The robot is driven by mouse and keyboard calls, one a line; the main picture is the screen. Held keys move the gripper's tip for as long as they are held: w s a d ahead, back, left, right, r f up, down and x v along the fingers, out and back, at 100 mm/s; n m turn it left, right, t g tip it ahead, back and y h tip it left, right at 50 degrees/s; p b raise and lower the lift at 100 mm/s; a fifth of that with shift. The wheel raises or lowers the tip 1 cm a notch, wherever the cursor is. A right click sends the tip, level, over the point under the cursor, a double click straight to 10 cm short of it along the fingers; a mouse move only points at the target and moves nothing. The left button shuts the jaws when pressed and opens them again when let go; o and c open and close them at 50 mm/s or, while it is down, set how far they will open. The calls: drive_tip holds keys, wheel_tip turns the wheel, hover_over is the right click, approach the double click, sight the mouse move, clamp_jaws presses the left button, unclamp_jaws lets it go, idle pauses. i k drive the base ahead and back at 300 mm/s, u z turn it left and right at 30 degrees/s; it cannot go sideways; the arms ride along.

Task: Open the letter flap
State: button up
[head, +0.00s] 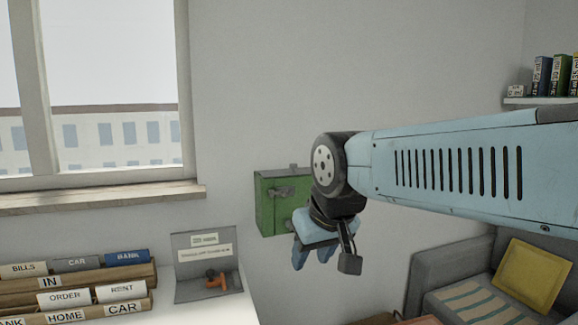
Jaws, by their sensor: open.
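A green metal box (280,204) is fixed to the wall, right of the window. A small dark latch or hinge shows on its upper part. Which part is the letter flap I cannot tell; my arm hides the box's right side. My gripper (311,258) is open and empty, with its blue fingers pointing down. In the picture it is just below and right of the box; whether it touches the box I cannot tell.
A white desk (205,312) at lower left holds wooden file trays (75,290) and a grey stand (206,265) with an orange-handled item (217,280). A grey sofa (455,268) with a yellow cushion (531,273) stands at right. A wall shelf (540,101) holds books.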

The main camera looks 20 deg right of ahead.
sight(294, 171)
drive_tip(key=z, duration=0.45)
drive_tip(key=k, duration=0.1)
drive_tip(key=u, duration=0.2)
drive_tip(key=i, duration=0.15)
drive_tip(key=z, duration=2.45)
drive_tip(key=k, duration=0.9)
drive_tip(key=u, duration=0.75)
drive_tip(key=i, duration=0.95)
drive_tip(key=u, duration=0.05)
